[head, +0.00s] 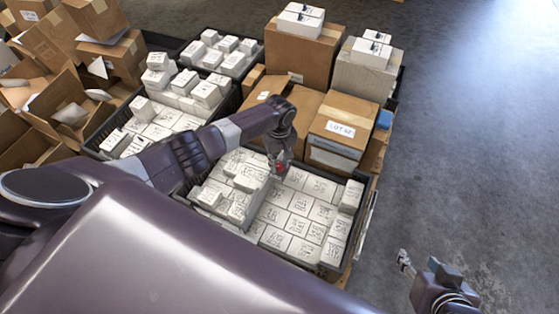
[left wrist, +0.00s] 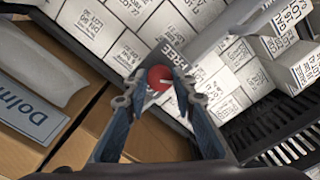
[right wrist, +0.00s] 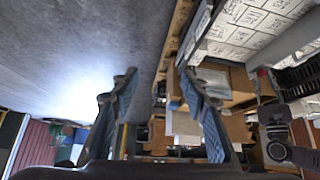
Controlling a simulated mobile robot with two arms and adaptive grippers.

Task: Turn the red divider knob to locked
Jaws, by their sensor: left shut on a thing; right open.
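The red divider knob (left wrist: 160,77) shows in the left wrist view as a round red disc with a pale mark on its face. A label reading FREE (left wrist: 174,52) lies just above and right of it. My left gripper (left wrist: 157,88) is closed on the knob, one fingertip on each side. In the head view the left gripper (head: 280,163) is over the crate of white boxes, and a bit of red shows at its tips. I cannot tell exactly which way the knob's mark points. My right gripper (head: 404,260) is open and empty, off the crate's right side.
The near black crate (head: 312,263) holds many white printed boxes, some stacked higher. Brown cartons (head: 340,128) stand behind it, some topped with white boxes. Another crate of white boxes (head: 165,120) stands at left, near open cartons (head: 25,110). The grey floor (head: 470,130) at right is clear.

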